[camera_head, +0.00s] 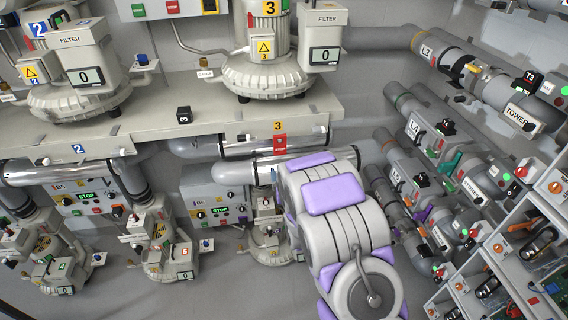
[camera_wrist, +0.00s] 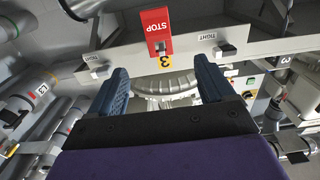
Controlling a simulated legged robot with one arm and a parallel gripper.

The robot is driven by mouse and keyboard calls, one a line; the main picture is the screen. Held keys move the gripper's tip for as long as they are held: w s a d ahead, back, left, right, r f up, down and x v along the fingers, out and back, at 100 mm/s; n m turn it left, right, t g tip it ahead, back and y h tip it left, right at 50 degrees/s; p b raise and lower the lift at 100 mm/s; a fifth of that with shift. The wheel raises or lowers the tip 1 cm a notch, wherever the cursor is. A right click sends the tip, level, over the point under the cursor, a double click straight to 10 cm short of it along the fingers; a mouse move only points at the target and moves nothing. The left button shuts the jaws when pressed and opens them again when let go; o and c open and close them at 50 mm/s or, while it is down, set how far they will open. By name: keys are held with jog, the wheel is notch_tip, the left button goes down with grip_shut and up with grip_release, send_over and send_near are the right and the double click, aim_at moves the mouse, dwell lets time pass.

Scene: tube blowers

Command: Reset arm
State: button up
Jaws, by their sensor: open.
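My gripper (camera_wrist: 160,68) shows in the wrist view with its two blue fingers apart and nothing between them. Ahead of the fingers is a red STOP switch plate (camera_wrist: 155,27) above a yellow label with a 3. A ribbed grey blower housing (camera_wrist: 165,82) shows between the fingers, partly hidden by my gripper's dark body. In the head view, my grey and purple arm is folded at the lower middle right. My gripper does not show there.
In the head view, a shelf (camera_head: 160,122) carries two blowers, numbered 2 (camera_head: 75,85) and 3 (camera_head: 265,75). Smaller blowers (camera_head: 160,245) stand below. Pipes with valves (camera_head: 470,75) and an open rack (camera_head: 530,260) crowd the right side. Grey floor shows between the lower blowers.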

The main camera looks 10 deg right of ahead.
jog(key=s, duration=0.4)
jog(key=shift+s, duration=0.1)
jog(key=s+r+g+b, duration=0.1)
jog(key=s+r+g, duration=0.2)
jog(key=s, duration=1.2)
jog(key=s+r+g, duration=0.3)
jog(key=s+g, duration=0.7)
jog(key=s, duration=0.6)
jog(key=s+r+g+b, duration=0.1)
jog(key=s+r+g, duration=0.3)
jog(key=s, duration=1.1)
jog(key=g, duration=0.2)
jog(key=shift+s+g+b, duration=0.25)
jog(key=shift+g+b, duration=0.1)
jog(key=shift+g, duration=0.05)
